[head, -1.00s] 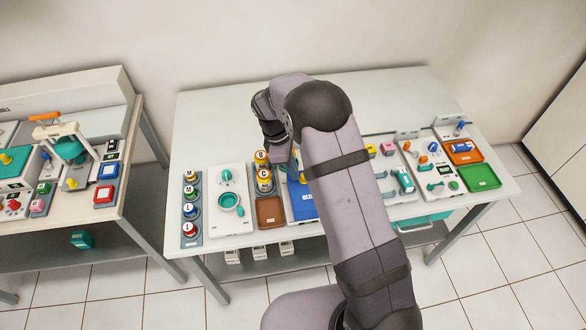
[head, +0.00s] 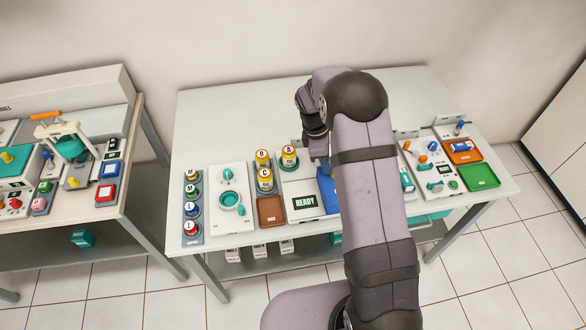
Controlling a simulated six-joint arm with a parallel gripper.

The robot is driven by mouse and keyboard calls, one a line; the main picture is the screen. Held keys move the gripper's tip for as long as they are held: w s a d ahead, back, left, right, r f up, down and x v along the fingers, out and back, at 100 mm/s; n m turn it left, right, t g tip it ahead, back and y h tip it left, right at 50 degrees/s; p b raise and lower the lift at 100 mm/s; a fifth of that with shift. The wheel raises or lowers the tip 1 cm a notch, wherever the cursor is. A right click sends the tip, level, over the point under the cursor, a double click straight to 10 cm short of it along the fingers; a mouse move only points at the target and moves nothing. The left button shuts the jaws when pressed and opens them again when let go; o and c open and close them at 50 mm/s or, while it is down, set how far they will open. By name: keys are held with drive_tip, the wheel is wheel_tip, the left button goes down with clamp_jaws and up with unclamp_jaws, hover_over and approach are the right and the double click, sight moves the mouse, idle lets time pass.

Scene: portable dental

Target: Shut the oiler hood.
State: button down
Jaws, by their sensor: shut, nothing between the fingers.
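A white unit with a lit READY display (head: 305,203) stands mid-table, just left of my arm. I cannot tell for certain which part is the oiler hood; my arm covers much of the equipment to the right of this unit. A blue panel (head: 327,192) shows beside the display, partly behind my arm. My gripper (head: 326,164) is shut and empty, pointing down above the back of the blue panel. Its fingertips are small and partly hidden, so I cannot tell whether they touch anything.
Yellow jars (head: 264,180) and a brown tray (head: 271,211) stand left of the unit. To the right are an orange tray (head: 464,152), a green tray (head: 481,177) and small blue-handled parts. The back of the table (head: 230,125) is clear. A second bench stands at left.

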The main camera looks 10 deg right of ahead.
drive_tip(key=shift+d, duration=0.25)
drive_tip(key=shift+w+a, duration=0.1)
drive_tip(key=shift+a, duration=0.3)
drive_tip(key=w+a+r+b, duration=0.1)
drive_tip(key=a+r+b, duration=0.1)
drive_tip(key=a+r, duration=0.4)
wheel_tip(320, 180, up, 4)
drive_tip(key=shift+w+f+b, duration=0.1)
drive_tip(key=shift+w+b, duration=0.1)
drive_tip(key=shift+b, duration=0.15)
